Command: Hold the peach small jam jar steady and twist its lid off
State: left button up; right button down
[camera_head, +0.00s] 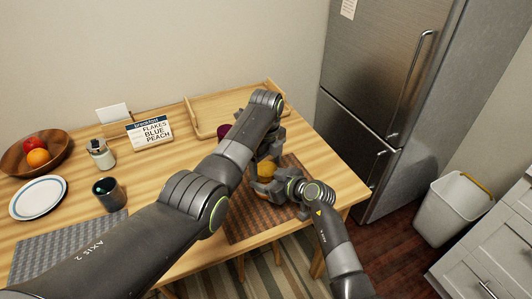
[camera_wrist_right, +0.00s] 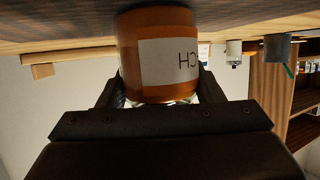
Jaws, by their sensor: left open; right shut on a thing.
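The peach small jam jar (camera_head: 266,169) is an orange jar over the brown woven mat at the table's right front. It fills the top middle of the right wrist view (camera_wrist_right: 130,52), with a white label showing the letters "CH". My right gripper (camera_head: 262,184) is shut around the jar's sides, with a finger on each side in the wrist view. My left gripper (camera_head: 267,150) is open and points down just above the jar. The left gripper hides the jar's top, so I cannot see the lid clearly or tell whether the fingers touch it.
A dark red item (camera_head: 223,130) stands partly behind my left arm, near a wooden tray (camera_head: 204,129). A fridge (camera_head: 375,90) is right.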

pick_arm(q)
jog(key=shift+f, duration=0.4)
jog(key=shift+c, duration=0.5)
jog(key=c, duration=0.9)
jog(key=n, duration=0.6)
jog(key=shift+n, duration=0.4)
jog(key=shift+c, duration=0.2)
jog(key=o, duration=1.1)
jog(key=shift+r, duration=0.15)
